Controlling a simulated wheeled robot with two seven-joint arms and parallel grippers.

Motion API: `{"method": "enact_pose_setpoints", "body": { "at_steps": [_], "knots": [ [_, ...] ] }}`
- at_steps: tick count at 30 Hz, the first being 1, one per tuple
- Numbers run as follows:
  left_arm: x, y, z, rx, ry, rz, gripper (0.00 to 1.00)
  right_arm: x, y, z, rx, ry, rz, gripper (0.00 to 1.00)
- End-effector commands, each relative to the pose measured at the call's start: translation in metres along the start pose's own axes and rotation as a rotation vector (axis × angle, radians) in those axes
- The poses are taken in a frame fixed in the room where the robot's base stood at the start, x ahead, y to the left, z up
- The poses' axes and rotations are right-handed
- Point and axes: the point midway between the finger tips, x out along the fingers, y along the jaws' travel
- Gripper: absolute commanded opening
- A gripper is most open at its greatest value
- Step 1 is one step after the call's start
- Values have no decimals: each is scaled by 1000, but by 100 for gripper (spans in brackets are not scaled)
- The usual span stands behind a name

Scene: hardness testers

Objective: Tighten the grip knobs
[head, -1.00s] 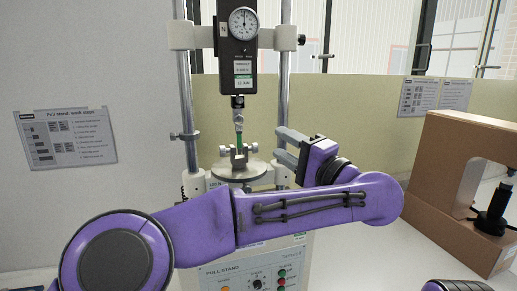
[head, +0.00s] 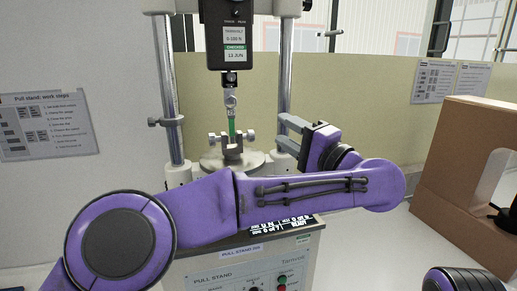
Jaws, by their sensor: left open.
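The pull stand's lower grip (head: 232,149) stands on a round metal plate (head: 214,163). It has a left grip knob (head: 214,137) and a right grip knob (head: 251,137), one on each side. A green strip (head: 232,129) stands upright between the lower grip and the upper clamp (head: 230,100) that hangs under the force gauge (head: 228,34). My left gripper (head: 279,131) is open and empty, just right of the right knob and apart from it, its grey fingers pointing left. My left arm crosses in front of the stand's lower part. My right gripper is not in view.
Metal columns (head: 165,90) flank the grip. The control panel (head: 252,270) is below my arm, partly covered. A work-steps sheet (head: 48,125) hangs on the left wall.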

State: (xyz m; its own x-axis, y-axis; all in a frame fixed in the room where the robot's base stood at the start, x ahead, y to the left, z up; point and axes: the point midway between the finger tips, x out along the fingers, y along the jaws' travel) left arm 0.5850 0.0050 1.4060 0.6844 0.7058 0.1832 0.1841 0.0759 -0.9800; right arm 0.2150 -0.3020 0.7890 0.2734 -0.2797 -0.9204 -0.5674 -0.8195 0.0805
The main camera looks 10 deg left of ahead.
Motion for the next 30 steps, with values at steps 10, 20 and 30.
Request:
{"method": "enact_pose_setpoints", "body": {
  "at_steps": [10,20,30],
  "knots": [
    [-12,63,3,1,3,0,44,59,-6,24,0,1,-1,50],
    [34,56,3,2,1,3,44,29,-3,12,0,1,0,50],
    [89,60,2,1,4,2,44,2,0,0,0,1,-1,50]
  ]
}}
